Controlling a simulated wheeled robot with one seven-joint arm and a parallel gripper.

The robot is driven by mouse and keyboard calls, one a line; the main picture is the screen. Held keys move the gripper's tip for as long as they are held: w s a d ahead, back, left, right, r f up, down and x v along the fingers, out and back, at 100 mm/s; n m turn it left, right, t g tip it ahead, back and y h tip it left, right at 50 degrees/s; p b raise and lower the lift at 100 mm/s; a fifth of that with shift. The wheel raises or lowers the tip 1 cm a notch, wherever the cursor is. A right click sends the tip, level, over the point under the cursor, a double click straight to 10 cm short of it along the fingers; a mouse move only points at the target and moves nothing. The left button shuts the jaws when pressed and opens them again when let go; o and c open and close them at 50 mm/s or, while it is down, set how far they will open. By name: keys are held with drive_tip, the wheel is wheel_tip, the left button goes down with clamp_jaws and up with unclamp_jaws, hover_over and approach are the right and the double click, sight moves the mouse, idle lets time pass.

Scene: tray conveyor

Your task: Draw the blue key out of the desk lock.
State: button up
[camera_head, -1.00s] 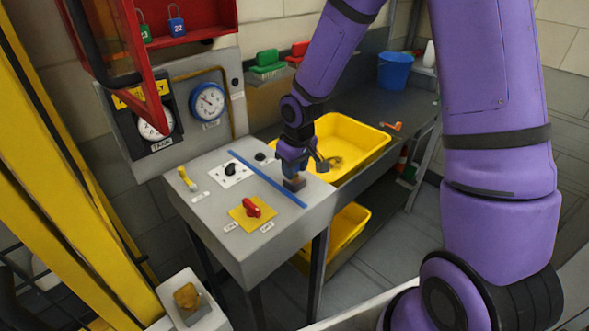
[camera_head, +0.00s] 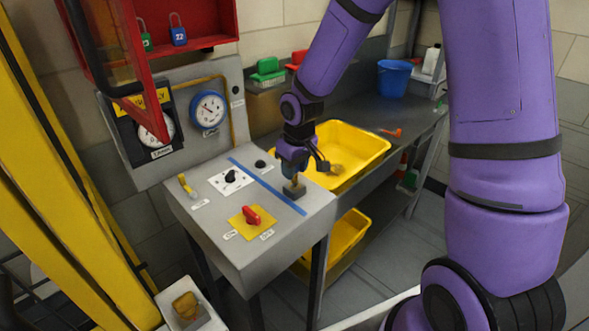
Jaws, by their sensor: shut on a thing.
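The desk lock (camera_head: 293,192) is a small dark block on the grey sloped desk top (camera_head: 275,235), beside a blue stripe. A brass-coloured upright piece shows just above the block. My gripper (camera_head: 292,174) points down over the lock and is shut on the blue key (camera_head: 289,171), of which only a small blue patch shows between the fingers. The view is too small to tell whether the key's lower end is still inside the lock.
A red switch (camera_head: 252,215) on a yellow plate, a black knob (camera_head: 231,176) and a yellow lever (camera_head: 185,183) stand on the desk. A yellow tray (camera_head: 365,145) lies just right of the desk. A gauge panel stands behind.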

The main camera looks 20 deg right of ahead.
drive_tip(key=shift+r, duration=0.1)
drive_tip(key=shift+r, duration=1.9)
drive_tip(key=shift+w, duration=0.1)
